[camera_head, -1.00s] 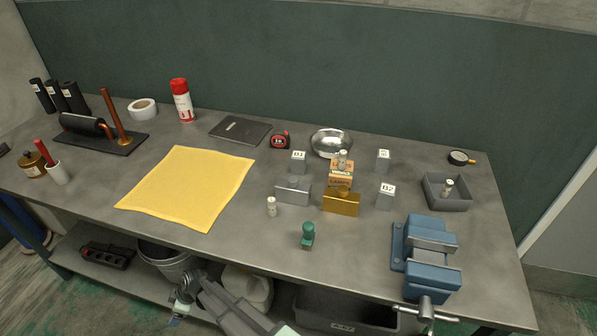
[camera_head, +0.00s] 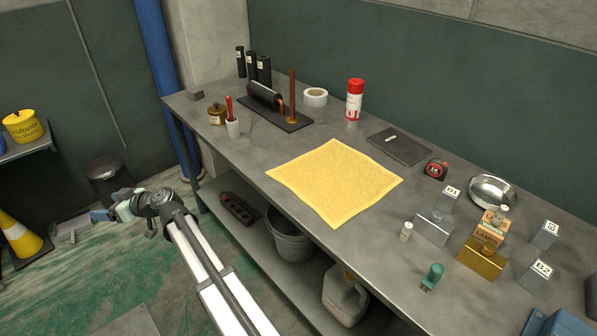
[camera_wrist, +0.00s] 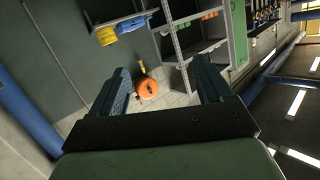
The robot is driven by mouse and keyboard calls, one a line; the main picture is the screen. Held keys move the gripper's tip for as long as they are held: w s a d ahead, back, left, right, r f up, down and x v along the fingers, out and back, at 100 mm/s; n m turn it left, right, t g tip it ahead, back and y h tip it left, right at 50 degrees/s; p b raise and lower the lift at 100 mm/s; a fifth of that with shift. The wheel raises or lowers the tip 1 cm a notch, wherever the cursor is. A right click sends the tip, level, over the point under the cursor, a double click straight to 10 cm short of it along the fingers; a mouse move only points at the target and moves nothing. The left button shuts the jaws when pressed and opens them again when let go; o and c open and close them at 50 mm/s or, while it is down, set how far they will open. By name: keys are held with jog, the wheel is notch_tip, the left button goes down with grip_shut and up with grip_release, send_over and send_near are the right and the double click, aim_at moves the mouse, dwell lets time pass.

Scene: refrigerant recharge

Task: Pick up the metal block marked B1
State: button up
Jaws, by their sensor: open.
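The metal block marked B1 (camera_head: 447,200) is a small grey block with a white label on top. It stands on the bench at the right in the head view, behind a wider silver block (camera_head: 433,229) that hides its lower part. My gripper (camera_head: 102,214) is at the left of the head view, out over the green floor, away from the bench and far from B1. In the wrist view my gripper (camera_wrist: 160,84) shows two spread fingers with nothing between them. B1 is not in the wrist view.
Near B1 are a brass block (camera_head: 481,261), an orange box (camera_head: 490,227), block B2 (camera_head: 536,273), a steel bowl (camera_head: 492,191), a small white vial (camera_head: 406,232) and a green-capped item (camera_head: 432,277). A yellow cloth (camera_head: 335,182) covers the middle of the bench.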

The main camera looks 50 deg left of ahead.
jog(key=w+d+r+m+t+h, duration=0.1)
jog(key=w+r+m, duration=0.15)
jog(key=w, duration=0.55)
jog(key=w+d+r+m+t, duration=0.1)
jog(key=w+d+m, duration=0.15)
jog(key=w, duration=0.45)
jog(key=w+d+r+m+h, duration=0.1)
jog(key=w+m, duration=0.2)
jog(key=w, duration=0.5)
jog(key=w+d+m+t+h, duration=0.15)
jog(key=w+d+m, duration=0.5)
jog(key=w, duration=0.65)
jog(key=w+d+m+t+h, duration=0.1)
jog(key=w+d+m+t, duration=0.2)
jog(key=w+d+m, duration=0.75)
jog(key=m+t+h, duration=0.3)
jog(key=m+h, duration=0.4)
jog(key=m, duration=0.8)
send_near(448, 200)
jog(key=w+a+r, duration=0.1)
jog(key=w+r, duration=0.1)
jog(key=shift+w+d+f+m+h, duration=0.1)
jog(key=shift+w+d+m+h, duration=0.15)
jog(key=shift+m, duration=0.15)
notch_tip(448, 200, down, 8)
jog(key=shift+f, duration=0.1)
jog(key=shift+s+a+f, duration=0.15)
jog(key=shift+f, duration=2.55)
grip_shut()
